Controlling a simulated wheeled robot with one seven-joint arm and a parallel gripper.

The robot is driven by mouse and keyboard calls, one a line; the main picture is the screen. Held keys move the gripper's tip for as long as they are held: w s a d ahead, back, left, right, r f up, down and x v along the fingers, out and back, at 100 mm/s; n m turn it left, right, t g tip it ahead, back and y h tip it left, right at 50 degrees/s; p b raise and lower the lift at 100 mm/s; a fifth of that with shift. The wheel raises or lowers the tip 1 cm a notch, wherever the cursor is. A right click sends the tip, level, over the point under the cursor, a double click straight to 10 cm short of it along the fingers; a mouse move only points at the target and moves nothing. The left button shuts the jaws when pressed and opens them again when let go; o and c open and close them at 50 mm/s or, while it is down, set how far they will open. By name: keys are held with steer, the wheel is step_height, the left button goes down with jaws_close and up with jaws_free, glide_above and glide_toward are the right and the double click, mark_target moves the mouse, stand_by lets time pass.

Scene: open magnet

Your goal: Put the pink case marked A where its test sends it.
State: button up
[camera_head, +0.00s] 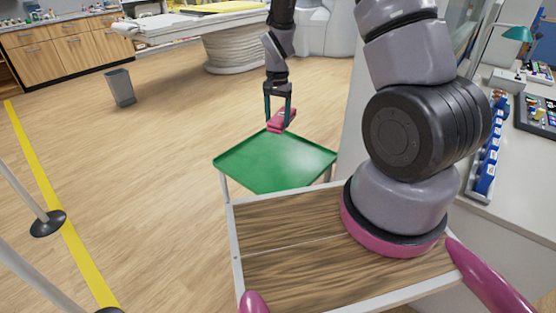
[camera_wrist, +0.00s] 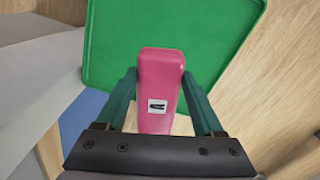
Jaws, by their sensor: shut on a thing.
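The pink case (camera_head: 280,121) is held in my gripper (camera_head: 279,112), above the far edge of the green tray. In the wrist view the pink case (camera_wrist: 161,75) sits between the two dark green fingers of my gripper (camera_wrist: 161,95). A small white label with a dark mark shows on the case; I cannot read it as a letter. The green tray (camera_head: 262,165) is empty where I can see it, and it also fills the upper middle of the wrist view (camera_wrist: 215,35). No test device can be made out for certain.
A wooden-topped cart surface (camera_head: 290,255) lies in front of the tray. A counter (camera_head: 500,215) with blue bins (camera_head: 486,165) is at the right. A grey waste bin (camera_head: 121,88) and a patient table (camera_head: 190,25) stand farther back. Posts with black bases (camera_head: 47,223) stand at the left.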

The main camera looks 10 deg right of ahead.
steer(key=s+a+f+m, duration=0.2)
steer(key=a+f+m, duration=0.1)
glide_above(270, 164)
step_height(270, 164, down, 5)
steer(key=shift+f, duration=2.45)
steer(key=shift+f, duration=0.1)
steer(key=o, duration=1.4)
steer(key=shift+o, duration=0.2)
